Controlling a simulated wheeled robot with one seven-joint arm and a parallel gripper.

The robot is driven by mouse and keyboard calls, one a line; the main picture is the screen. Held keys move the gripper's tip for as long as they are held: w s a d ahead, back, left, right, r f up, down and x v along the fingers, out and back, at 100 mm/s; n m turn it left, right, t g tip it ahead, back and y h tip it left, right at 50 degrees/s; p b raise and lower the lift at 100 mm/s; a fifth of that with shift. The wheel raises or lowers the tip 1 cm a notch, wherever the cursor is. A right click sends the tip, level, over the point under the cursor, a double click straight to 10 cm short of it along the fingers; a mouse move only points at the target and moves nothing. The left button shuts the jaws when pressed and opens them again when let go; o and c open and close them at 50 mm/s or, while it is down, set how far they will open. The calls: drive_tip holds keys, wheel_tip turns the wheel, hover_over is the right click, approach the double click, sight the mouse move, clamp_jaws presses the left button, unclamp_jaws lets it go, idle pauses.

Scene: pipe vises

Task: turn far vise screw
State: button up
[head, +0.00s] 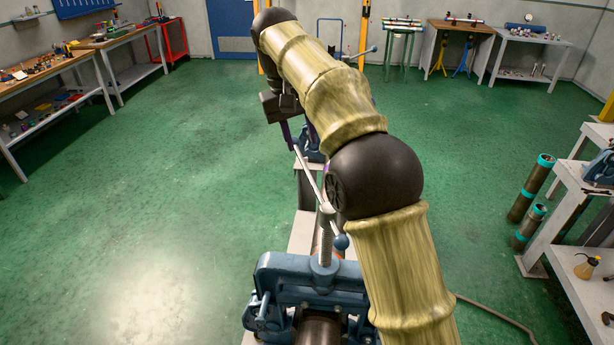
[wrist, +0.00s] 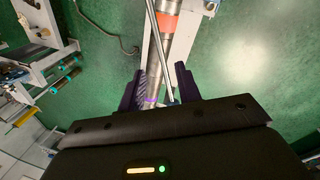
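The far vise (head: 313,152) is a small blue shape beyond the near vise, largely hidden behind my arm. Its screw cannot be made out. The near blue vise (head: 290,280) stands in front, with an upright screw (head: 325,240) and a slanting grey handle bar (head: 308,171) with a blue ball end. My gripper (head: 299,133) is open, its purple fingers pointing down near the bar's far end. In the wrist view a grey bar (wrist: 158,45) runs in between the open fingers (wrist: 163,88), with gaps beside it. I cannot tell which vise this bar belongs to.
A pipe with an orange band (wrist: 166,22) runs below the bar in the wrist view. A white bench (head: 575,205) and upright pipes (head: 530,190) stand at right. Workbenches (head: 50,75) line the left wall. The green floor is open on both sides.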

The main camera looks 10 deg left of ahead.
sight(310, 177)
drive_tip(key=f, duration=0.3)
drive_tip(key=d+f, duration=0.1)
drive_tip(key=f, duration=0.2)
drive_tip(key=f+b, duration=0.1)
drive_tip(key=f, duration=0.2)
drive_tip(key=shift+w+d+f, duration=0.1)
drive_tip(key=shift+w+d, duration=0.15)
drive_tip(key=shift+d, duration=0.1)
clamp_jaws()
